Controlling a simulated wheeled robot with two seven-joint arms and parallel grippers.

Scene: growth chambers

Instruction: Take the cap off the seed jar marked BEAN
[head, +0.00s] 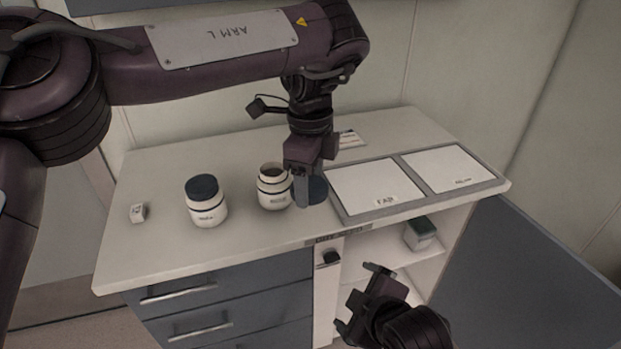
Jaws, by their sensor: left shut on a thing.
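A white jar (274,194) stands open on the counter, with dark contents showing in its mouth. Its label is too small to read for sure. My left gripper (308,196) points down just right of this jar. It is shut on a dark round cap (318,190), which is partly hidden behind the fingers. I cannot tell whether the cap touches the counter. A second white jar (206,207) to the left wears its dark cap; its label is also unreadable. My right gripper (362,298) is open and empty in front of the cabinet, below the counter top.
A small white block (138,213) lies at the counter's left. A grey-framed tray with two white panels (415,217) fills the right side. A card (350,139) lies at the back. A box (420,233) stands on the open shelf below. The counter's front left is clear.

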